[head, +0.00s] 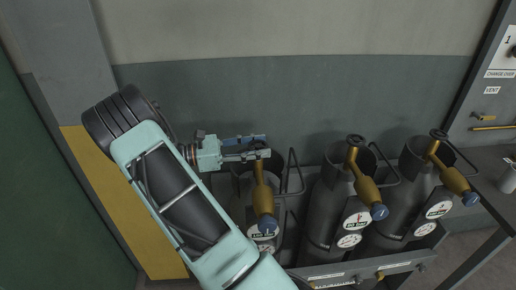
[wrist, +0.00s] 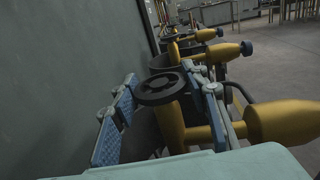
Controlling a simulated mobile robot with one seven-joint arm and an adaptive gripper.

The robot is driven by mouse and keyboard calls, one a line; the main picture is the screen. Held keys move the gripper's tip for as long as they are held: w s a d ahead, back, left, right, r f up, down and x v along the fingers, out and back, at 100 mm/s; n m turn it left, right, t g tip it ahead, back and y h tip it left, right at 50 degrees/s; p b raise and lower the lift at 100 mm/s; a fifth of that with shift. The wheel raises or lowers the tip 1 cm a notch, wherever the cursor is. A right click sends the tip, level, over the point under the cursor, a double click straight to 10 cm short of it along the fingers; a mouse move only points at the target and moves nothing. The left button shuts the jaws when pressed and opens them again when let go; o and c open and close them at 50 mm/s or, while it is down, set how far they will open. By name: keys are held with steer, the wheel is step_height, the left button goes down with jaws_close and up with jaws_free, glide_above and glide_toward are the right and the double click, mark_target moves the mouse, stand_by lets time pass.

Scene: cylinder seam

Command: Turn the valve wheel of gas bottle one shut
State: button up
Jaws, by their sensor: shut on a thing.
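Three dark grey gas bottles with brass valves stand in a row in the head view. My gripper (head: 265,146) is at the top of the leftmost bottle (head: 284,205), above its brass valve (head: 262,196). In the wrist view, the black valve wheel (wrist: 160,88) sits between the two blue-padded fingers of my gripper (wrist: 160,76), one on each side. The gripper is shut on this wheel. In the head view the fingers mostly hide the wheel. I cannot read a number on the bottle.
The middle bottle (head: 324,205) and right bottle (head: 400,208) stand close by, with their own wheels, brass valves and guard rails. A grey wall (head: 300,95) runs close behind. A panel (head: 492,110) marked "1", "CHANGE OVER" and "VENT" is at the right.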

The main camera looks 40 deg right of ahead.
steer(key=shift+m+g+y, duration=0.4)
steer(key=shift+m+g, duration=0.1)
steer(key=shift+g, duration=0.5)
steer(key=o, duration=1.2)
steer(key=v, duration=1.2)
steer(key=shift+r, duration=0.2)
